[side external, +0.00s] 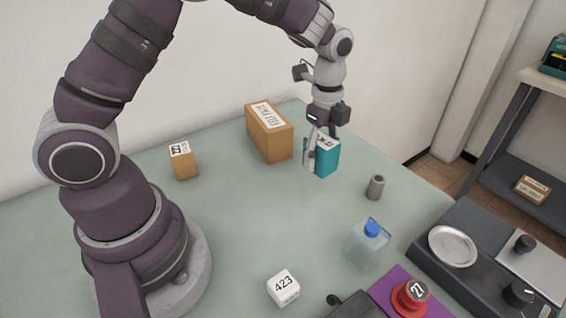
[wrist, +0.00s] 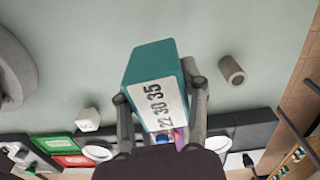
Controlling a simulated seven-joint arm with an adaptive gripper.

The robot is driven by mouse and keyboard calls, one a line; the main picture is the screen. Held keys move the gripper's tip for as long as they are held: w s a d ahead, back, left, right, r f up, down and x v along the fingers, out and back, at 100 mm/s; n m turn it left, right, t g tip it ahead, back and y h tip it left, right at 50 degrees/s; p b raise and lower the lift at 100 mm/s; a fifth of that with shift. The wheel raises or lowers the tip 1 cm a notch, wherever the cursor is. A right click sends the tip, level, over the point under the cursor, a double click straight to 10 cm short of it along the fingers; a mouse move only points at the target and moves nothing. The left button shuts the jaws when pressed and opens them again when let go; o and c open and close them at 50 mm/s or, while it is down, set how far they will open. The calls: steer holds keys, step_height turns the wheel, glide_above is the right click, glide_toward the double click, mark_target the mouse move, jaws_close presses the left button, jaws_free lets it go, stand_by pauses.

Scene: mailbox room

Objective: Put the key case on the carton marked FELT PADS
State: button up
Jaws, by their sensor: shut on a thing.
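My gripper (side external: 322,140) is shut on a teal box (side external: 328,158) with a white numbered label, its fingers on either side. The teal box also shows between the fingers in the wrist view (wrist: 158,80). I cannot tell whether its base touches the table, or whether it is the key case. A brown carton (side external: 268,138) with a white label on top stands just left of the teal box in the side view; its lettering is too small to read surely. The carton does not show in the wrist view.
A grey cylinder (side external: 375,187) stands right of the teal box. A small brown box (side external: 183,162), a white 423 cube (side external: 283,288) and a blue-capped bottle (side external: 367,243) are on the table. Dark trays (side external: 440,275) line the right edge. The table's middle is clear.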

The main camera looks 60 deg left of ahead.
steer(key=a+r, duration=0.1)
steer(key=s+r, duration=0.1)
steer(key=shift+a+r, duration=0.35)
steer(key=shift+a, duration=0.05)
steer(key=s+a+r+m, duration=0.1)
steer(key=s+a, duration=0.3)
steer(key=s, duration=0.3)
steer(key=s+a+r, duration=0.2)
steer(key=s+a, duration=0.2)
steer(key=s, duration=0.3)
glide_above(263, 125)
steer(key=shift+a+f, duration=0.1)
steer(key=shift+f, duration=2.5)
steer(key=o, duration=1.2)
steer(key=shift+f, duration=0.15)
